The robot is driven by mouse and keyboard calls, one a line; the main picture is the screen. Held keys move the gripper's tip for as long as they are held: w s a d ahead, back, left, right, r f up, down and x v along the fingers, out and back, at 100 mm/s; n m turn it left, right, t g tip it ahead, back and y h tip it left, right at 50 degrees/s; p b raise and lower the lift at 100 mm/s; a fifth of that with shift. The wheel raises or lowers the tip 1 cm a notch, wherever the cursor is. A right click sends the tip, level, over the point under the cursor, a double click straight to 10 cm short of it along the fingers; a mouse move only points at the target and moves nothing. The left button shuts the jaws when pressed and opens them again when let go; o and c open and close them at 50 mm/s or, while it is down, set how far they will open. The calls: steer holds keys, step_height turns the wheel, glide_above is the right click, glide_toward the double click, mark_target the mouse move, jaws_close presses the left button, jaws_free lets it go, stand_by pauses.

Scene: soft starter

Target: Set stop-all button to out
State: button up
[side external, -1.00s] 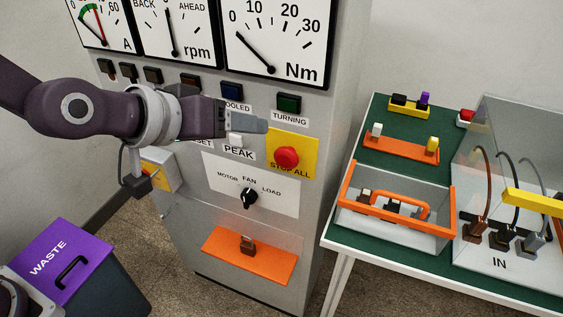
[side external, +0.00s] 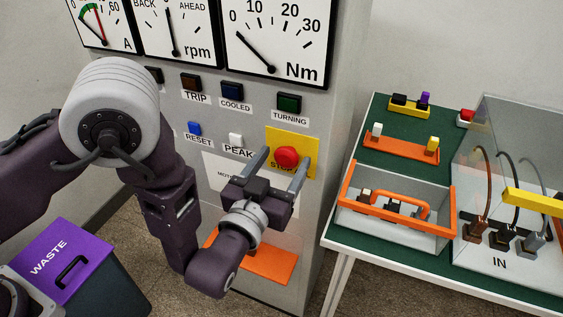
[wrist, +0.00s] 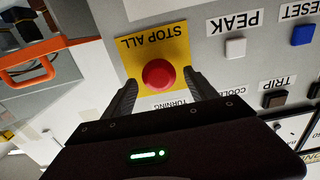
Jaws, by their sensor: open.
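The stop-all button (side external: 286,158) is a red mushroom head on a yellow plate (side external: 306,139) on the grey cabinet front. In the wrist view the red button (wrist: 158,74) shows upside down with its STOP ALL label, between the fingers. My gripper (side external: 283,163) is open, with one finger on each side of the button. The wrist view shows my gripper (wrist: 160,92) empty; whether the fingers touch the button I cannot tell. How far the button stands out is hard to judge.
A white PEAK button (side external: 236,140) and a blue RESET button (side external: 194,128) sit left of the plate. The green TURNING button (side external: 289,103) is above. A green-topped table (side external: 375,254) with an orange-trimmed box (side external: 440,237) stands right. A purple-lidded waste bin (side external: 88,243) stands left.

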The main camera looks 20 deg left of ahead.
jaws_close()
steer(key=shift+s+f, duration=0.1)
steer(key=shift+s, duration=0.7)
jaws_free()
steer(key=s, duration=0.7)
